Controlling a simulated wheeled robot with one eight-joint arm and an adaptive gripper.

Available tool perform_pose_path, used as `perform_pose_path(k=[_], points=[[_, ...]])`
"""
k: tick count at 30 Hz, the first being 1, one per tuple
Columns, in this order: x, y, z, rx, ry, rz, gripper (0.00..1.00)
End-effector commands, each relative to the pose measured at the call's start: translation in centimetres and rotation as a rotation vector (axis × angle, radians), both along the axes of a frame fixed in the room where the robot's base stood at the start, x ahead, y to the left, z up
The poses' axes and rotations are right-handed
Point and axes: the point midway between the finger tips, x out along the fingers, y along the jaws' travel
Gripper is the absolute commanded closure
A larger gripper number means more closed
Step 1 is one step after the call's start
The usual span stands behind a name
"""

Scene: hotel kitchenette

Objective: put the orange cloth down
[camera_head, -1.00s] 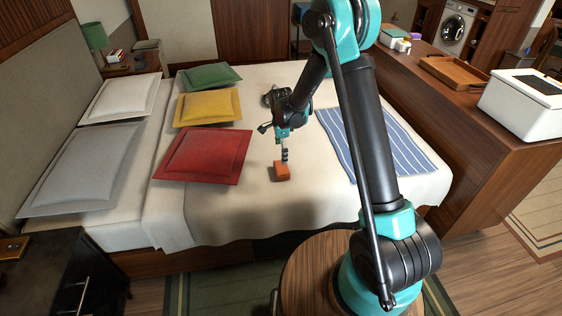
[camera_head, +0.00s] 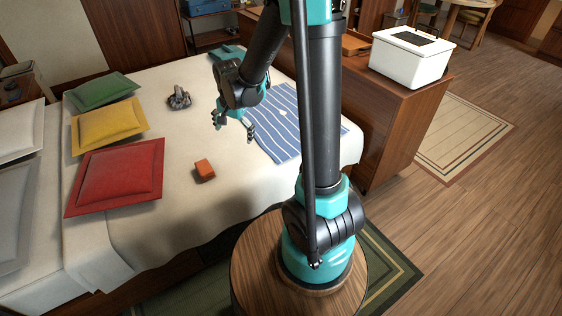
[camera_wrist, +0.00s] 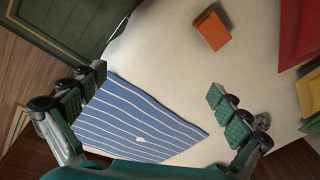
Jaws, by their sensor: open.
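The orange cloth (camera_head: 204,170) is a small folded block lying on the bed's cream cover, in front of the red pillow's right side. It also shows in the wrist view at the upper middle (camera_wrist: 211,29), apart from the fingers. My gripper (camera_head: 234,127) is open and empty above the bed, up and to the right of the cloth in the head view. Its two spread fingers (camera_wrist: 150,112) show in the wrist view with the striped blue cloth below and between them.
The blue striped cloth (camera_head: 283,122) lies flat on the bed's right side. Red (camera_head: 118,176), yellow (camera_head: 108,126) and green (camera_head: 102,91) pillows lie left. A grey object (camera_head: 179,97) sits farther back. A wooden cabinet with a white box (camera_head: 408,59) stands right.

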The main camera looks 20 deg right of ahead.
Motion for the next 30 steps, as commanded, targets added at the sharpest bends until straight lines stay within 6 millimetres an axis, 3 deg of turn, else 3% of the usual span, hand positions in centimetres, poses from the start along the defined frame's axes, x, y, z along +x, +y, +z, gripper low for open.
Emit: perform_pose_path(k=[3,9,16,22,30], points=[[-3.6,-3.3,1.3,-0.023,-0.047,0.129,0.0],[-9.6,-7.6,2.0,-0.085,-0.126,0.358,0.0],[-15.8,-10.8,1.0,-0.174,-0.194,0.588,0.0],[-18.2,-11.8,0.2,-0.221,-0.219,0.689,0.0],[-18.4,-11.9,0.2,-0.228,-0.223,0.705,0.0]])
